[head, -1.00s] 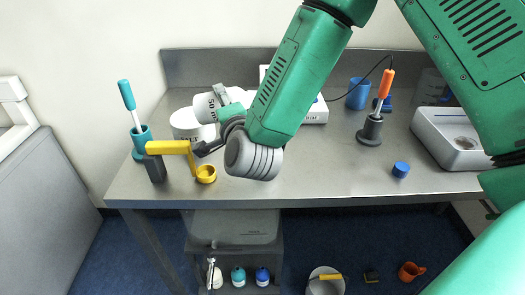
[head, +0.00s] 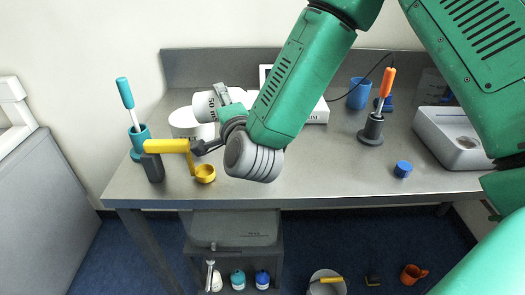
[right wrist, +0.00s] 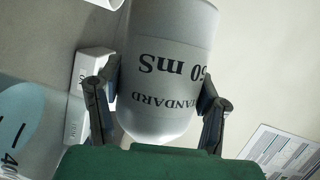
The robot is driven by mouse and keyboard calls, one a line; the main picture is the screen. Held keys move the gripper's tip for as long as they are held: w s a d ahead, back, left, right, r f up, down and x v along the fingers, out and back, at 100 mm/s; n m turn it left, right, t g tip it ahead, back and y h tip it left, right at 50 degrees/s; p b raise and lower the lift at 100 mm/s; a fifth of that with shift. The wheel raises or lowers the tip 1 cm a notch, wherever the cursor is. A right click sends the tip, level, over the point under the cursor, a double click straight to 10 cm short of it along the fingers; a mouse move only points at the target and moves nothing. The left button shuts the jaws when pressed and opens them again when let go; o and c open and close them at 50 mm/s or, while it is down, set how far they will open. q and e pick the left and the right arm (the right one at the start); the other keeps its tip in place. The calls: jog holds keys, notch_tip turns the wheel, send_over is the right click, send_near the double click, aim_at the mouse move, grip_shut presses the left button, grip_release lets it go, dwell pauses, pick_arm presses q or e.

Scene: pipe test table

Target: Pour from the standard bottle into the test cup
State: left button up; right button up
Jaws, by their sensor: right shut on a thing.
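The standard bottle (head: 203,106) is white with a grey label and lies tilted, almost on its side, above the test cup. Its label shows upside down in the right wrist view (right wrist: 165,85). My right gripper (head: 222,98) is shut on the bottle, with one finger on each side of it in the right wrist view (right wrist: 158,100). The test cup (head: 186,126) is wide and white and stands on the table just below the bottle. The bottle's mouth and any liquid stream are not visible. My left gripper is not in view.
A white device (head: 315,112) is behind my arm. A blue cap (head: 402,169) lies right. The table's front middle is clear.

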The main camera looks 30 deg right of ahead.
dwell(0.3)
jog(key=shift+f+m+b, duration=0.15)
jog(key=shift+m+b, duration=0.15)
jog(key=shift+b, duration=0.3)
dwell(0.6)
jog(key=shift+f+m+t+b, duration=0.15)
jog(key=shift+m+t+b, duration=0.15)
jog(key=shift+b, duration=0.35)
jog(key=shift+f+b, duration=0.2)
jog(key=shift+b, duration=0.35)
jog(key=shift+m, duration=0.3)
dwell(0.3)
